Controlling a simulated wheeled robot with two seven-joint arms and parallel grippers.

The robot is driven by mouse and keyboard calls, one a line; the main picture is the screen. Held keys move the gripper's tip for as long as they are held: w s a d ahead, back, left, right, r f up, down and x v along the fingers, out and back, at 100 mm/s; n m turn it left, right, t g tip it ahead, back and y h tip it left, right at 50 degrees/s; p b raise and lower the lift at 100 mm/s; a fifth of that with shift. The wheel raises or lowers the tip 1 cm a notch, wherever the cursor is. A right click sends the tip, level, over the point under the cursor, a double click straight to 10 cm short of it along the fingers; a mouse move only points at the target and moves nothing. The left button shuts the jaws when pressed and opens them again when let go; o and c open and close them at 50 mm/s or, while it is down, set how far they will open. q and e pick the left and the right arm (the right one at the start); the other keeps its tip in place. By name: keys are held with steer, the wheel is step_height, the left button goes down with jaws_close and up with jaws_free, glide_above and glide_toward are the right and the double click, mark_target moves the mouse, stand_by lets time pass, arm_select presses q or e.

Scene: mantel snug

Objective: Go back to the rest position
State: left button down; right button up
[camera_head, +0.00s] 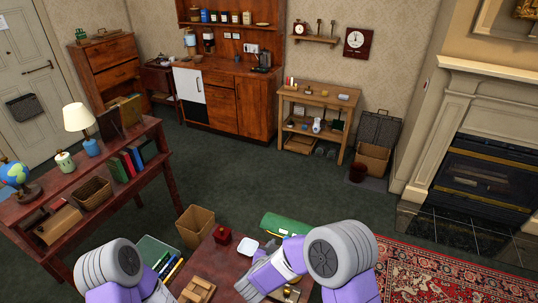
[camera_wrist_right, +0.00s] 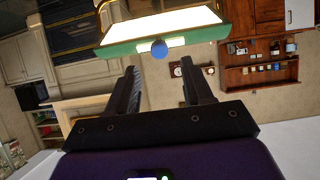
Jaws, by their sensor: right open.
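My right gripper (camera_wrist_right: 160,85) is open in the right wrist view, its two dark fingers apart with nothing between them. In the head view my right arm comes in at the bottom centre, bent over the low table (camera_head: 226,262); its jaws cannot be made out there. My left arm shows at the bottom left, and its gripper is out of view.
A dark red box (camera_head: 222,235), a white dish (camera_head: 248,246) and a wooden block piece (camera_head: 198,290) are on the low table. A cardboard box (camera_head: 195,227) and green bag (camera_head: 284,224) are beyond it. A shelf unit (camera_head: 120,178) stands left. Open carpet lies behind.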

steer(key=s+d+f+n+g+y+b, duration=0.1)
steer(key=s+d+f+g+y+b, duration=0.15)
steer(key=f, duration=0.55)
steer(key=s+d+f+n+g+y+b, duration=0.1)
steer(key=s+f+y, duration=0.25)
steer(key=f, duration=0.55)
steer(key=s+f+g+y+b, duration=0.1)
steer(key=s+f+g+y, duration=0.1)
steer(key=s, duration=0.7)
steer(key=s+f+g+y+b, duration=0.1)
steer(key=s+f+g, duration=0.4)
steer(key=s, duration=0.5)
steer(key=shift+a+f+n+y, duration=0.15)
steer(key=shift+f+n+y, duration=0.25)
steer(key=shift+f, duration=0.45)
steer(key=shift+b, duration=0.3)
